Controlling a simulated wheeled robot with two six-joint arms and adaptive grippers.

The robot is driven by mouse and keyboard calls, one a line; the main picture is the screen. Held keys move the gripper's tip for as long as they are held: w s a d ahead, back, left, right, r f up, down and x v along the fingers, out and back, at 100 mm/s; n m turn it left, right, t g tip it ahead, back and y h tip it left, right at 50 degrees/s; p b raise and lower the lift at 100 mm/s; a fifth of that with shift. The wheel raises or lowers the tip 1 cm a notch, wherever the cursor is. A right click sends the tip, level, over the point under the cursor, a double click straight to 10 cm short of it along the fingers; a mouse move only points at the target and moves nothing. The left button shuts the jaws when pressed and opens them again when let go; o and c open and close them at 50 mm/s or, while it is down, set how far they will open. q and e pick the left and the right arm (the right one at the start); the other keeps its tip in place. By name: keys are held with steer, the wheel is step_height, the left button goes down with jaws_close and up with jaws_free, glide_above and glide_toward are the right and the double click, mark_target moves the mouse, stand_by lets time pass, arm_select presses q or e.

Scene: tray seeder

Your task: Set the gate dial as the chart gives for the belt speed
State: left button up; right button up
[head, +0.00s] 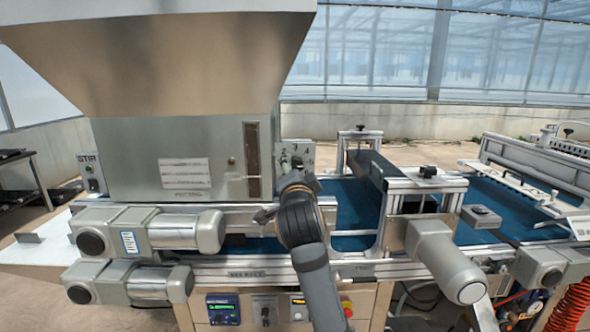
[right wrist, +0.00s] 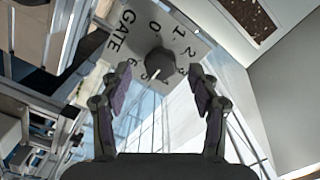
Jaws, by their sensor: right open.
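The gate dial is a dark round knob (right wrist: 160,62) on a pale plate (right wrist: 128,50) marked GATE with numerals around it. Its white mark points toward the lower numerals, around 4 to 5; the exact setting is unclear. In the head view the dial plate (head: 297,150) stands beside the hopper's sight window, partly hidden by my right gripper (head: 291,185). My right gripper (right wrist: 160,85) is open, its fingers on either side of and short of the knob, apparently not touching it. My left gripper is not in view. A white label (head: 185,173) on the hopper is too small to read.
A control panel with a small lit green display (head: 223,310) sits low on the machine, its digits unreadable. Grey motors (head: 185,232) jut out at left. The blue belt (head: 355,205) runs right, under a metal frame.

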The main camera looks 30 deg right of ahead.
steer(key=v, duration=0.4)
stand_by(0.4)
